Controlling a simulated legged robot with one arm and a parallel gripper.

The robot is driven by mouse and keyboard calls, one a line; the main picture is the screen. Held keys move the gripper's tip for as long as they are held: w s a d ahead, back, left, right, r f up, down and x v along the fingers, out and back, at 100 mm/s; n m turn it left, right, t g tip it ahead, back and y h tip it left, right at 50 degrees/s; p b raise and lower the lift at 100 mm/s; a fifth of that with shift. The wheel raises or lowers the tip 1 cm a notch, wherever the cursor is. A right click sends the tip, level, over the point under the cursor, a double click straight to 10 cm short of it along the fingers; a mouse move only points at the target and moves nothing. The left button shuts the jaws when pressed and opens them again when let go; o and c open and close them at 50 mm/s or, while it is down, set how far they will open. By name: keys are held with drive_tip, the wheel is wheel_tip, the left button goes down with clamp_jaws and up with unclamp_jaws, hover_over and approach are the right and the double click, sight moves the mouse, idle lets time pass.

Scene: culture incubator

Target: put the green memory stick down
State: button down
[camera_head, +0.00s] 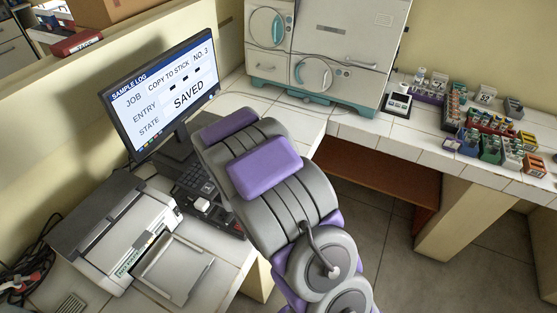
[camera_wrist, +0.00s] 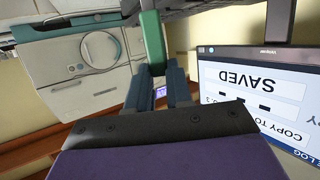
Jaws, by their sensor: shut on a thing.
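The green memory stick (camera_wrist: 151,38) is between the two fingers of my gripper (camera_wrist: 157,72) in the wrist view. My gripper is shut on it, and the stick's far end reaches towards the top edge of that picture. The wrist view looks upside down. In the head view my own arm hides the gripper and the stick. The monitor (camera_head: 165,95) reads "SAMPLE LOG", "COPY TO STICK NO. 3" and "SAVED". The monitor (camera_wrist: 255,88) also shows at the right of the wrist view.
A keyboard (camera_head: 192,182) lies below the monitor, partly behind my arm. A printer-like device (camera_head: 115,232) stands at the lower left. An incubator (camera_head: 318,45) stands at the back. Several coloured racks (camera_head: 491,121) crowd the right bench. Some white bench top (camera_head: 285,118) is bare before the incubator.

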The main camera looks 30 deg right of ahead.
drive_tip(key=s+d+f+m+g+h+p, duration=0.2)
drive_tip(key=s+d+f+m+g+h, duration=0.35)
drive_tip(key=s+d, duration=0.45)
drive_tip(key=shift+m+t+h, duration=0.35)
drive_tip(key=shift+m+h, duration=0.2)
drive_tip(key=w+d+f, duration=0.1)
drive_tip(key=w, duration=0.4)
drive_tip(key=w+d+f, duration=0.1)
drive_tip(key=w+f, duration=0.1)
drive_tip(key=w, duration=0.3)
drive_tip(key=w+d+f+b, duration=0.1)
drive_tip(key=w, duration=0.4)
drive_tip(key=shift+f, duration=0.2)
drive_tip(key=shift+s, duration=0.1)
drive_tip(key=c, duration=1.4)
unclamp_jaws()
drive_tip(key=shift+f, duration=0.15)
drive_tip(key=shift+c, duration=0.2)
drive_tip(key=o, duration=0.3)
drive_tip(key=shift+w, duration=0.2)
drive_tip(key=shift+o, duration=0.5)
